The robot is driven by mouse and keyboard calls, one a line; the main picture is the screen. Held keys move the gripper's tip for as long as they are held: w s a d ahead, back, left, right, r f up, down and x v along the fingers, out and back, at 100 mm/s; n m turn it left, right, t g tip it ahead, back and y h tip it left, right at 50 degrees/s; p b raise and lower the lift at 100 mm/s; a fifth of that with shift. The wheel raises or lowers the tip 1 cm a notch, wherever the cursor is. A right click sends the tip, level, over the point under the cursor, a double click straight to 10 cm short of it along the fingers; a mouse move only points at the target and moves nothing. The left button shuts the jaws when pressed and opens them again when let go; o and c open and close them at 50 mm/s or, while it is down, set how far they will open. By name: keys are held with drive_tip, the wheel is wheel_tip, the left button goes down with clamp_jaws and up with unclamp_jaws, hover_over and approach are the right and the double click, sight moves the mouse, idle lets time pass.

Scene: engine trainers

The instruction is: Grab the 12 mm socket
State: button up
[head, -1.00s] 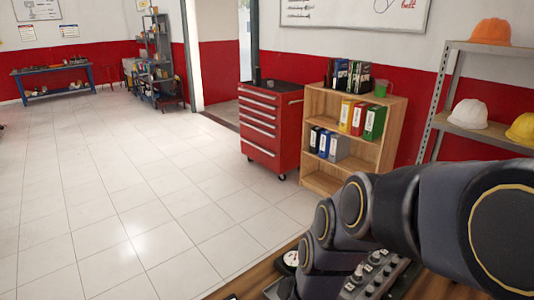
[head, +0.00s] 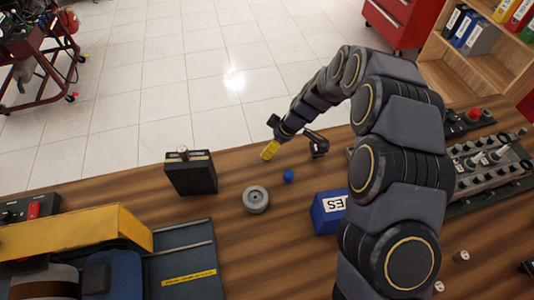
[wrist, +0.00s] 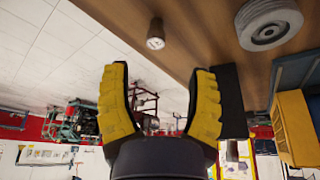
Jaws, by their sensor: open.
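My gripper (head: 268,151) has yellow fingers and reaches out near the far edge of the wooden table. In the wrist view its two fingers (wrist: 161,100) stand apart with nothing between them. A small metallic cylinder (wrist: 156,34), socket-like with a pale end, is on the table above the gap between the fingers and apart from them. I cannot clearly match it in the head view. Two small metal sockets with pale tops, one (head: 462,256) and another (head: 438,286), stand right of my arm. No size marking is readable, so I cannot tell which is 12 mm.
A grey wheel (head: 256,199), a blue ball (head: 288,176) and a black box (head: 191,175) are near my gripper. A blue labelled box (head: 328,212) sits beside my arm.

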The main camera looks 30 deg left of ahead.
drive_tip(key=shift+w+x, duration=0.2)
drive_tip(key=shift+x, duration=1.5)
drive_tip(key=shift+w+x, duration=0.15)
drive_tip(key=shift+x, duration=1.55)
drive_tip(key=shift+d, duration=0.2)
clamp_jaws()
